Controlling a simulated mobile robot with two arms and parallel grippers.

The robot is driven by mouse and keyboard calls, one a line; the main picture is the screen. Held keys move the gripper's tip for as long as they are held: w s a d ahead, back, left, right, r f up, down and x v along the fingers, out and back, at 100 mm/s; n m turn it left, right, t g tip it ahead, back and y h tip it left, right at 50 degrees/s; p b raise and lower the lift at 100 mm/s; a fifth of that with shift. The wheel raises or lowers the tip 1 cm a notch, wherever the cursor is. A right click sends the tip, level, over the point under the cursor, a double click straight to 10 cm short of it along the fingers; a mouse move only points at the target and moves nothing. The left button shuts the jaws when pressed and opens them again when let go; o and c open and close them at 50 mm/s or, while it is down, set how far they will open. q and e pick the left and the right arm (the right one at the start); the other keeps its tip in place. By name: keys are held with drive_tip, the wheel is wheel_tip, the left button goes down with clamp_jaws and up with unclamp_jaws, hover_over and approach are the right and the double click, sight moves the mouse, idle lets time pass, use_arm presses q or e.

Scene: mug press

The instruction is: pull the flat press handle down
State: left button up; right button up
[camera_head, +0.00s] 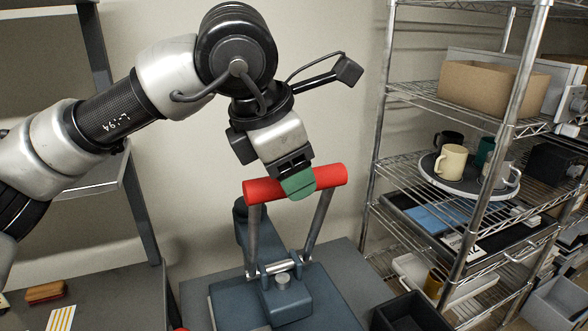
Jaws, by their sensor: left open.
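The flat press (284,296) stands on a grey table at the bottom middle, blue-grey with two metal arms rising from it. Its red handle bar (328,178) joins the tops of those arms and is raised. My left gripper (299,186) comes down from above at the middle of the red bar. Its green fingertip pad overlaps the bar in the picture. The jaws are open, and I cannot tell whether they touch the bar. The far finger is hidden. My right gripper does not show.
A wire shelf (432,182) stands at the right with a cardboard box (492,88) and a round tray (428,168) of mugs. A dark bin (410,312) is right of the press. A brown block (45,292) lies at lower left.

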use_arm(q)
drive_tip(key=shift+x, duration=0.95)
drive_tip(key=shift+c, duration=1.1)
clamp_jaws()
drive_tip(key=shift+f, duration=0.1)
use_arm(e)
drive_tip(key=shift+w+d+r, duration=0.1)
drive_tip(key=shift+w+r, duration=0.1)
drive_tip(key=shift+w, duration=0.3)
